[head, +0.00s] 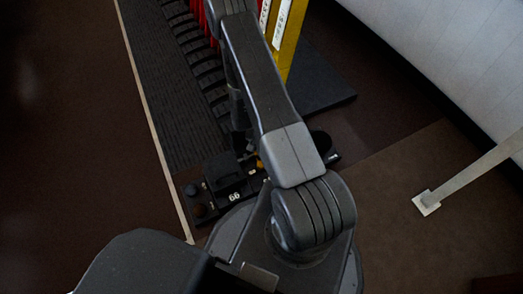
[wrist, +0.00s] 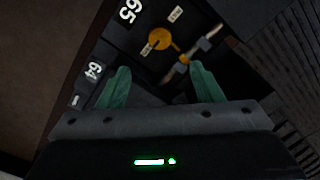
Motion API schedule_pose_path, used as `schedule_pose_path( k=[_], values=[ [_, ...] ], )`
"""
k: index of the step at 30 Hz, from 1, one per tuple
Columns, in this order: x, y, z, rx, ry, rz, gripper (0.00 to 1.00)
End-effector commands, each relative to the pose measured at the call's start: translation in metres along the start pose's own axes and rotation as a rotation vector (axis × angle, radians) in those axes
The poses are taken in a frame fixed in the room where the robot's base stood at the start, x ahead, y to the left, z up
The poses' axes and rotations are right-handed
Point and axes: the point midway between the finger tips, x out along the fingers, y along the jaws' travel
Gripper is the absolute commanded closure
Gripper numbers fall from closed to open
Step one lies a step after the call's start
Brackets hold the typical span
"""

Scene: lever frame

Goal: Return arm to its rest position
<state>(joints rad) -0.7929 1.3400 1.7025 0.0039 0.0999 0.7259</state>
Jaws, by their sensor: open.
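My gripper (wrist: 160,82) shows in the wrist view with its two green fingers spread apart and nothing between them. Beyond the fingertips is a dark panel with the white numbers 64 and 65, a round yellow piece (wrist: 161,40) and a metal rod with a yellow part (wrist: 192,52). I cannot tell whether a finger touches the rod. In the head view my arm reaches from the lower middle up to the top, and my gripper is hidden there.
The lever frame's red levers (head: 203,18) and a yellow lever (head: 289,45) stand at the top of the head view. A black block numbered 66 (head: 228,182) lies left of my arm. A pale post (head: 470,174) stands on the right. Brown floor (head: 80,140) at left is clear.

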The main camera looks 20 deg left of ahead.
Motion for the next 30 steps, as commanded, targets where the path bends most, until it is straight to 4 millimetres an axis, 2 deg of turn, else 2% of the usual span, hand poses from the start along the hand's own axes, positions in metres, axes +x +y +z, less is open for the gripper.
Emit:
schedule_pose_path(
  k=[10,14,20,30],
  values=[
    [-0.002,0.000,0.000,0.000,0.000,0.000,0.41],
    [0.004,0.000,0.000,0.000,-0.001,0.001,0.41],
    [0.035,0.001,0.001,0.000,-0.002,0.002,0.41],
    [0.102,0.001,0.001,0.000,-0.001,0.001,0.41]
  ],
)
